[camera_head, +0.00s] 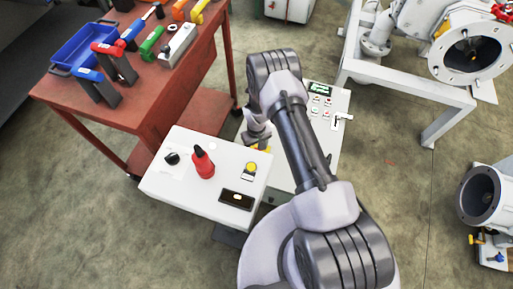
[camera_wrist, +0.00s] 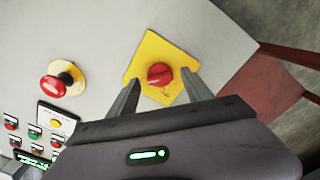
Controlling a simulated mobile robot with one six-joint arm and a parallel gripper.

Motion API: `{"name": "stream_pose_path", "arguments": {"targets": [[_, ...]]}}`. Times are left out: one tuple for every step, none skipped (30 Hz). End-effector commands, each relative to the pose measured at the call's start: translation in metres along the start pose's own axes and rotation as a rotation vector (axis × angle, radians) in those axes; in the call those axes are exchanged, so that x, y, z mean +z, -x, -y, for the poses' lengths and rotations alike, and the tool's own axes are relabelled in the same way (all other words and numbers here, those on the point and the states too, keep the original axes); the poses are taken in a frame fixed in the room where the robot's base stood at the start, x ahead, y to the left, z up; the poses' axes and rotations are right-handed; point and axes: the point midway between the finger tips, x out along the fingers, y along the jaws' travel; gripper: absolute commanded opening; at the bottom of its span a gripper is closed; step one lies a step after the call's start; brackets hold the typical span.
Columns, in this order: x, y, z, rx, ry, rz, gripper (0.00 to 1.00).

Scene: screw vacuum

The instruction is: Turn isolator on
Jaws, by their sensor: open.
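The isolator is a red rotary knob (camera_wrist: 160,75) on a square yellow plate (camera_wrist: 152,52) fixed to a pale panel. In the wrist view my gripper (camera_wrist: 163,79) is open, with one finger on each side of the knob. I cannot tell whether the fingers touch it. In the head view my gripper (camera_head: 257,134) is at the cabinet behind the white box, and my arm hides most of the isolator there.
A red mushroom button (camera_wrist: 52,86) and a button panel (camera_wrist: 40,130) are to the left in the wrist view. In the head view, a white control box (camera_head: 215,185) stands in front, a red tool table (camera_head: 150,112) is at left, and white-framed machinery (camera_head: 400,85) is at right.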

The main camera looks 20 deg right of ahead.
Motion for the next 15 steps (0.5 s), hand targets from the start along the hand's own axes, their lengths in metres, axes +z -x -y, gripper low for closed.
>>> {"name": "stream_pose_path", "arguments": {"targets": [[0.000, 0.014, 0.000, 0.000, 0.000, -0.001, 0.58], [-0.001, 0.022, 0.000, 0.000, 0.000, -0.001, 0.58], [-0.001, 0.033, 0.000, 0.000, 0.000, -0.002, 0.58], [-0.001, 0.042, 0.000, 0.000, 0.000, -0.001, 0.58], [-0.001, 0.050, 0.000, 0.000, 0.000, -0.002, 0.58], [0.000, 0.061, 0.000, 0.000, 0.000, -0.001, 0.58], [-0.001, 0.069, 0.000, 0.000, 0.000, -0.001, 0.58], [-0.001, 0.077, 0.000, 0.000, 0.000, -0.001, 0.58], [-0.001, 0.088, 0.000, 0.000, 0.000, -0.001, 0.58], [-0.001, 0.096, 0.000, 0.000, 0.000, -0.002, 0.58], [-0.001, 0.104, 0.000, 0.001, 0.000, -0.002, 0.58], [-0.001, 0.114, 0.000, 0.000, 0.000, -0.002, 0.58], [-0.001, 0.121, 0.000, 0.000, 0.000, -0.002, 0.58], [-0.001, 0.128, 0.000, 0.000, 0.000, -0.002, 0.58], [0.000, 0.136, 0.000, 0.000, 0.000, -0.001, 0.58]]}}
